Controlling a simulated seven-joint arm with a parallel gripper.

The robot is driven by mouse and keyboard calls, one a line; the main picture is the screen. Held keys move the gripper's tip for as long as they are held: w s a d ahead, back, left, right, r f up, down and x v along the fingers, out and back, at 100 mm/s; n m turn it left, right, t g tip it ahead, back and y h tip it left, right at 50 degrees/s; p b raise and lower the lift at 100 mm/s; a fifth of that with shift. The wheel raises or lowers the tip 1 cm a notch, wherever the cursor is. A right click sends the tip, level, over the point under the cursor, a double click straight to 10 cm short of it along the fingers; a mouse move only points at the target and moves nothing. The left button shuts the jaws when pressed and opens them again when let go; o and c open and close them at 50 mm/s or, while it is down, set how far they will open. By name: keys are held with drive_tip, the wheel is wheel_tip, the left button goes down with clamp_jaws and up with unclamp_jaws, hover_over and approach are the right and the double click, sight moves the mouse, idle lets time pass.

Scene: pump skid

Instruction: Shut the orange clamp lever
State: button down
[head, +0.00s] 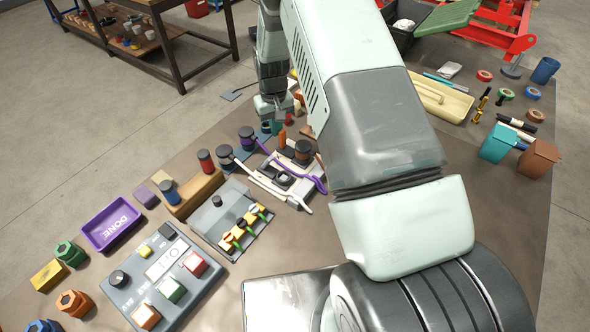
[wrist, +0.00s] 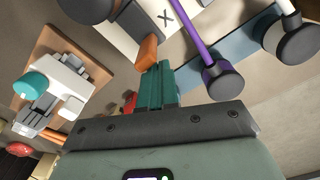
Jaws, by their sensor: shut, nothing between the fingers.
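A short orange piece, which looks like the orange clamp lever (wrist: 148,51), shows in the wrist view at the edge of a pale block marked X. In the head view a small orange piece (head: 283,138) stands beside the clamp fixture (head: 285,178). My gripper (wrist: 158,75) has teal fingers, closed together with nothing between them. In the wrist view the fingertips are right by the orange piece; I cannot tell whether they touch it. The lever's base is hidden.
A purple lever (wrist: 193,38) with a black knob is close right of my fingers. A white lever (wrist: 288,12) with a black knob is farther right. A white clamp with a teal knob (wrist: 30,85) is at left. A button box (head: 165,275) stands on the table.

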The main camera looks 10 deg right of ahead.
drive_tip(key=shift+s+d+f, duration=0.2)
drive_tip(key=shift+s+d, duration=0.05)
drive_tip(key=shift+s, duration=0.2)
drive_tip(key=shift+s+d+f, duration=0.2)
drive_tip(key=shift+s+d, duration=0.05)
drive_tip(key=shift+s, duration=0.15)
drive_tip(key=shift+w+a+r, duration=0.1)
drive_tip(key=shift+w+r, duration=0.15)
drive_tip(key=shift+r, duration=0.55)
drive_tip(key=shift+w+a+r, duration=0.15)
drive_tip(key=shift+r, duration=1.1)
drive_tip(key=shift+w+a+r, duration=0.1)
drive_tip(key=shift+r, duration=1.1)
